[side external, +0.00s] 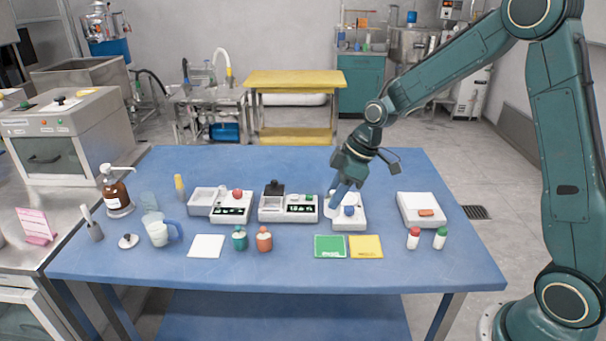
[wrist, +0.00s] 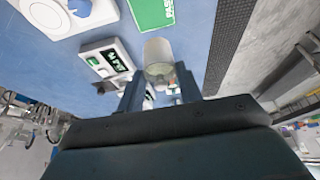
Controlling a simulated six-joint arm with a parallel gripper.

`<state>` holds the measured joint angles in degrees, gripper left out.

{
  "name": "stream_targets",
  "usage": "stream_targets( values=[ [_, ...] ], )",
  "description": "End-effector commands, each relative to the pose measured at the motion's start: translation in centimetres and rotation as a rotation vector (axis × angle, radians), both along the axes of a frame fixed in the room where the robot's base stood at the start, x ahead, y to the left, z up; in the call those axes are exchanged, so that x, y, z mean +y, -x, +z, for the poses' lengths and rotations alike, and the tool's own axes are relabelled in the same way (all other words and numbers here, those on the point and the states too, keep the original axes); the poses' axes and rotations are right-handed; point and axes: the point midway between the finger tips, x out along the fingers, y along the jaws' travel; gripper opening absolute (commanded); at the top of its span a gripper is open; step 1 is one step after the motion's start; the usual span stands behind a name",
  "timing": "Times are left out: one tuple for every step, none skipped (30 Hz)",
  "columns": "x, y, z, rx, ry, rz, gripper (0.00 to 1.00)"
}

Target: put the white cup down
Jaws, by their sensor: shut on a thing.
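The white cup (wrist: 158,52) is a pale cylinder between the two fingers of my gripper (wrist: 160,74) in the wrist view. My gripper is shut on it. In the side view my gripper (side external: 337,199) points down at the white device with a blue knob (side external: 350,222). The cup is hard to make out there, being small and partly hidden by the fingers. I cannot tell whether the cup touches the device or is held above it. The device also shows at the upper left of the wrist view (wrist: 98,14).
A device with a dark display (side external: 288,208) stands just left of my gripper. A green card (side external: 329,246) and a yellow card (side external: 366,246) lie in front. A white box (side external: 421,209) stands to the right. The blue table (side external: 300,165) is clear along the back.

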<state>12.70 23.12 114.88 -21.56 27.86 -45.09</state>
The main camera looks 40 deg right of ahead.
Motion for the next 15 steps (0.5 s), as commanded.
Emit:
stream_targets(
  values=[
    [0.0,0.1,-1.1,0.005,-0.001,0.001,0.08],
    [0.0,0.1,-1.7,0.004,0.000,0.000,0.08],
    [0.0,0.1,-2.4,0.005,0.000,-0.001,0.08],
    [0.0,0.1,-2.9,0.006,0.000,0.000,0.08],
    [0.0,0.1,-3.4,0.004,0.000,0.000,0.08],
    [0.0,0.1,-4.0,0.004,0.000,0.001,0.08],
    [0.0,0.1,-4.4,0.003,0.000,0.001,0.08],
    [0.0,0.0,-4.7,0.002,0.001,0.000,0.08],
    [0.0,0.0,-5.1,0.003,0.000,0.001,0.08],
    [0.0,0.0,-5.3,0.001,0.000,0.000,0.08],
    [0.0,0.0,-5.4,0.000,0.000,0.000,0.08],
    [0.0,0.0,-5.6,0.000,0.000,0.001,0.08],
    [0.0,0.0,-5.7,0.000,0.000,0.001,0.08],
    [0.0,0.0,-5.7,0.000,0.000,0.001,0.08],
    [0.0,0.0,-5.7,0.000,0.000,0.001,0.08]
  ],
)
